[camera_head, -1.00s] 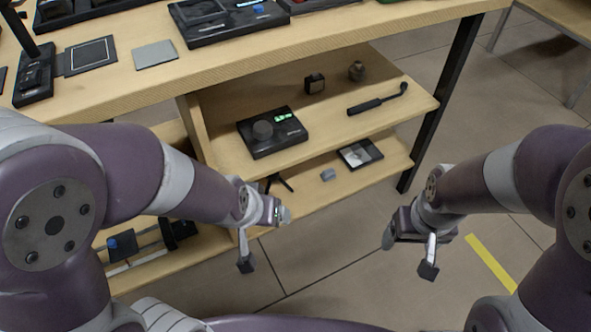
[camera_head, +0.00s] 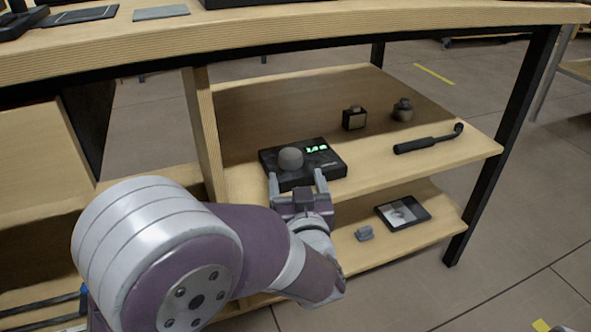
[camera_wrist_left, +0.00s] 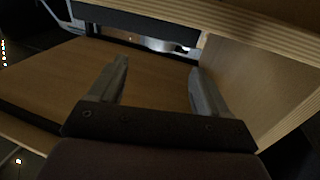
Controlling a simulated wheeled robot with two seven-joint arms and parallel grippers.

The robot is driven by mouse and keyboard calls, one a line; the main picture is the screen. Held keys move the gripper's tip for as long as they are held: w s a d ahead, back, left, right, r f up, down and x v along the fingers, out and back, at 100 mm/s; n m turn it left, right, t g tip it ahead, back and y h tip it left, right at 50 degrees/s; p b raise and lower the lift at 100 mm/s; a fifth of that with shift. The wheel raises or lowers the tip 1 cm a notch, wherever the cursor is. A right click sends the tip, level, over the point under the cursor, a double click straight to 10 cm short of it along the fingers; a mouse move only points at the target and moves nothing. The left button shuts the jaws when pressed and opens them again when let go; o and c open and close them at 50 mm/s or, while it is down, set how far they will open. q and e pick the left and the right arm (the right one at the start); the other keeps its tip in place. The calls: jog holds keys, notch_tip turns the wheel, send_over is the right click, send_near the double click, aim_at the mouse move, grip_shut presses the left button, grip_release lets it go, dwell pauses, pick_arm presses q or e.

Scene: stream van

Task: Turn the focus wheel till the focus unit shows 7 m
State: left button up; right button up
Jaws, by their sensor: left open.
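The focus unit (camera_head: 333,168) is a black box on the upper shelf under the table in the head view. Its round grey focus wheel (camera_head: 291,158) stands on the left part of its top. A green display (camera_head: 317,148) is lit beside the wheel, but its digits are too small to read surely. My left gripper (camera_head: 297,181) is open and empty at the unit's front edge, its fingers pointing toward the wheel. I cannot tell whether they touch the unit. In the left wrist view the open fingers (camera_wrist_left: 158,75) show, with no wheel between them. My right gripper is out of view.
A small black box (camera_head: 354,118), a dark knob-like item (camera_head: 402,110) and a black handle (camera_head: 428,144) are on the same shelf. A wooden upright (camera_head: 204,130) stands left of the unit. The tabletop (camera_head: 300,17) overhangs above.

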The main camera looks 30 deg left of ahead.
aim_at(291, 161)
pick_arm(q)
jog(key=b+x, duration=0.1)
jog(key=x, duration=0.1)
jog(key=b+x, duration=0.1)
jog(key=x, duration=0.1)
jog(key=b+x, duration=0.1)
jog(key=x, duration=0.1)
jog(key=shift+w+a+f, duration=0.15)
jog(key=shift+w+f, duration=0.05)
jog(key=shift+f, duration=0.05)
jog(key=shift+w+a+r, duration=0.2)
jog(key=shift+w+a, duration=0.1)
jog(key=shift+w, duration=0.1)
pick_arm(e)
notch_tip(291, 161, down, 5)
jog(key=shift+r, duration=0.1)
pick_arm(q)
jog(key=shift+c, duration=0.2)
jog(key=c, duration=1)
jog(key=shift+b, duration=0.35)
